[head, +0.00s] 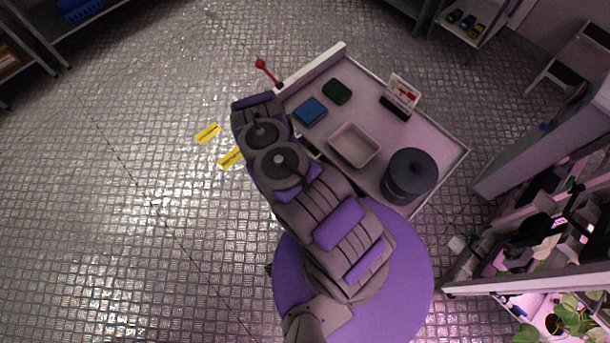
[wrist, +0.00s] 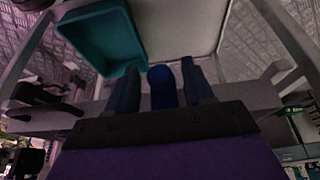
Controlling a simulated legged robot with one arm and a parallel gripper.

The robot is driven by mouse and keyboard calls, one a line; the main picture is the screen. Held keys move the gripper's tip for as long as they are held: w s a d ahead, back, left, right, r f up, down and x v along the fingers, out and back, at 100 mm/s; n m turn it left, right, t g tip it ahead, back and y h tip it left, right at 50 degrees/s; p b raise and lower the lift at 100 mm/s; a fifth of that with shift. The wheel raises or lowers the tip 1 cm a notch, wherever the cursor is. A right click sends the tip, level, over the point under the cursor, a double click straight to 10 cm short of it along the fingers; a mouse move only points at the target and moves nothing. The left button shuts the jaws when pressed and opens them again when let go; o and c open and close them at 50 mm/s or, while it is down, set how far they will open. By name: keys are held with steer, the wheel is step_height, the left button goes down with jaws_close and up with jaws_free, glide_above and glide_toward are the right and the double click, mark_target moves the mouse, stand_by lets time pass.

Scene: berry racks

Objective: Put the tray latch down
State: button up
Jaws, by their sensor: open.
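In the wrist view my gripper (wrist: 161,72) is open, with a dark finger on each side. A rounded blue piece (wrist: 162,88) shows between the fingers; I cannot tell whether it is the tray latch or whether the fingers touch it. A teal tray (wrist: 104,40) lies just beyond the left finger, near a pale panel. In the head view my arm hides the gripper beside the left edge of a white cart (head: 313,67). A red-knobbed lever (head: 261,64) stands tilted at the cart's upper left corner.
The cart top holds a blue box (head: 309,111), a dark green item (head: 337,91), a beige bin (head: 354,145), a dark lidded pot (head: 410,175) and a small sign stand (head: 402,93). Racks with plants (head: 565,312) stand at right. The metal floor at left is open, with yellow markings (head: 208,133).

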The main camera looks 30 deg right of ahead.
steer(key=p+v, duration=0.1)
steer(key=v, duration=1.5)
steer(key=shift+p, duration=0.35)
steer(key=shift+r, duration=0.1)
